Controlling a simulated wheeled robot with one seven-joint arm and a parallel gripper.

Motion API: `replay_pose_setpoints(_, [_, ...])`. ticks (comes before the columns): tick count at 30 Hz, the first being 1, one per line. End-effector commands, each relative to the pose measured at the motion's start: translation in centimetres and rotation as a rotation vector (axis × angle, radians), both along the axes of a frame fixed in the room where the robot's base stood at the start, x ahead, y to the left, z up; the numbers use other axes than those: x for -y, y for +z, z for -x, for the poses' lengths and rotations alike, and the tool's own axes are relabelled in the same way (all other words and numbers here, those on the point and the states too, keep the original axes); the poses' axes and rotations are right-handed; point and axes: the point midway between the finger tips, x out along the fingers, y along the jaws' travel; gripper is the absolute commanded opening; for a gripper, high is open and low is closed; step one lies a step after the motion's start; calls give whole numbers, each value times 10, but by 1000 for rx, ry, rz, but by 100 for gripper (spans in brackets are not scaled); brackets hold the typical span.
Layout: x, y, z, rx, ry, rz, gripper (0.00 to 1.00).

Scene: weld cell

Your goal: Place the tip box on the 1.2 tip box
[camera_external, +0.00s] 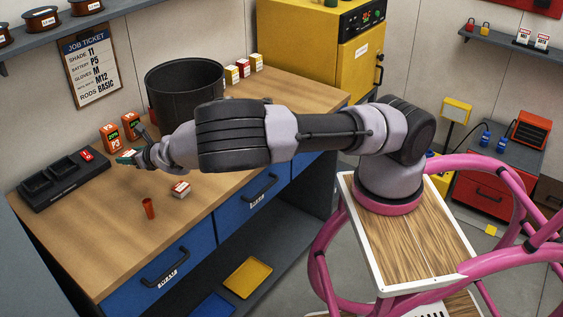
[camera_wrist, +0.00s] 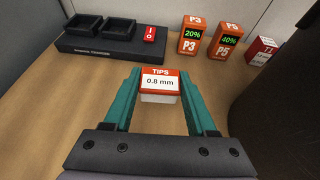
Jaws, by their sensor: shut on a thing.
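A tip box (camera_wrist: 160,84), with a red top marked TIPS and a white label reading 0.8 mm, sits between the teal fingers of my gripper (camera_wrist: 160,74) in the wrist view. My gripper is shut on it. In the external view my gripper (camera_external: 128,157) is above the left part of the workbench, and the held box cannot be made out clearly. A small red and white box (camera_external: 180,189) lies on the bench, to the right of and nearer than my gripper. Its label is too small to read. I cannot identify the 1.2 tip box.
A black charger tray (camera_external: 50,199) stands at the bench's left and back. Orange battery boxes P3 (camera_wrist: 193,35) and P5 (camera_wrist: 225,40) stand beside it. A dark bin (camera_external: 170,82) is behind my arm. The front-left bench is clear.

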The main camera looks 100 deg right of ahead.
Motion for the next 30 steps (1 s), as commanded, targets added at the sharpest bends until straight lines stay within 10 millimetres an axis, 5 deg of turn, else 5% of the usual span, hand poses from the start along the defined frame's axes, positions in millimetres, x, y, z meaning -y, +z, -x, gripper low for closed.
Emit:
replay_pose_setpoints(12, [3, 94, 2, 2, 4, -2, 0])
replay_pose_setpoints(24, [27, 86, 23, 1, 304, -3, 0])
replay_pose_setpoints(30, [17, 80, 52, 2, 568, -4, 0])
